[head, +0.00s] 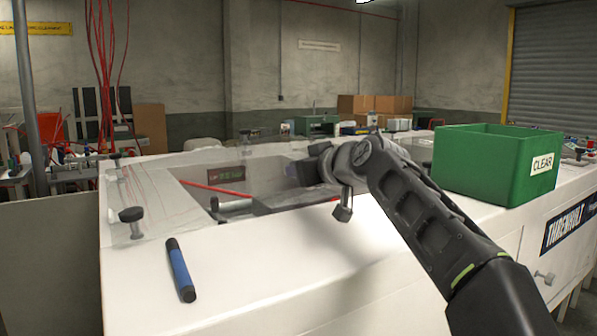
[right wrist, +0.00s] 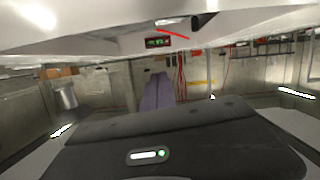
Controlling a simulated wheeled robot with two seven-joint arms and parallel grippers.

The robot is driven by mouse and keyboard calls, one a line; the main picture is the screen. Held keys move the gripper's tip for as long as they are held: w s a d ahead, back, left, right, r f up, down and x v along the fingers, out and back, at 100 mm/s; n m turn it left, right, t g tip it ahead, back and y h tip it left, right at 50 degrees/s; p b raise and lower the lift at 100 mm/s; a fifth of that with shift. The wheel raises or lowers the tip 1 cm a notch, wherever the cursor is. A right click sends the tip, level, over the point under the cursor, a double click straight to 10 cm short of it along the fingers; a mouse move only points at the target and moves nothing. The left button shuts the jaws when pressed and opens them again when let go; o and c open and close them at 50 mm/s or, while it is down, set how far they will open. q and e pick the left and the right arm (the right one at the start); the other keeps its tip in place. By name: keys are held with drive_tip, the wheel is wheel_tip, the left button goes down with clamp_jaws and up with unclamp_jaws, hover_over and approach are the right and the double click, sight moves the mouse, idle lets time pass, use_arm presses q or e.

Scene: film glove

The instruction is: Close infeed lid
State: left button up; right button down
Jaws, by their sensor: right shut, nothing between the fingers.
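The white machine (head: 230,285) has an opening in its top. A clear panel with dark knobs (head: 131,215) lies at the opening's left; I take it for part of the infeed lid, but cannot tell how far the lid is open. My right arm reaches in from the lower right. Its gripper (head: 302,173) is shut and empty over the opening's right side, and its fingertips are hard to make out. I cannot tell whether it touches the lid. In the right wrist view, the white machine top (right wrist: 60,25) fills the upper edge. My left gripper is not in view.
A blue and black marker (head: 180,270) lies on the machine top at front left. A green bin (head: 483,165) labelled CLEAR stands to the right of my right arm. A red rod (head: 212,188) and a small display (head: 226,174) show in the opening. The front white top is mostly clear.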

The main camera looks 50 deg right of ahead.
wheel_tip(320, 180, up, 4)
drive_tip(key=shift+a+f+p, duration=0.15)
drive_tip(key=shift+f+p, duration=0.05)
drive_tip(key=shift+p, duration=1)
drive_tip(key=shift+s+a+f+b, duration=0.1)
drive_tip(key=shift+s+b, duration=0.2)
drive_tip(key=shift+s, duration=0.2)
drive_tip(key=shift+s+a+f+b, duration=0.1)
drive_tip(key=shift+s+b, duration=0.15)
drive_tip(key=shift+s, duration=0.2)
drive_tip(key=v, duration=0.8)
drive_tip(key=shift+b, duration=0.35)
drive_tip(key=c, duration=2.1)
unclamp_jaws()
drive_tip(key=shift+a+r, duration=0.1)
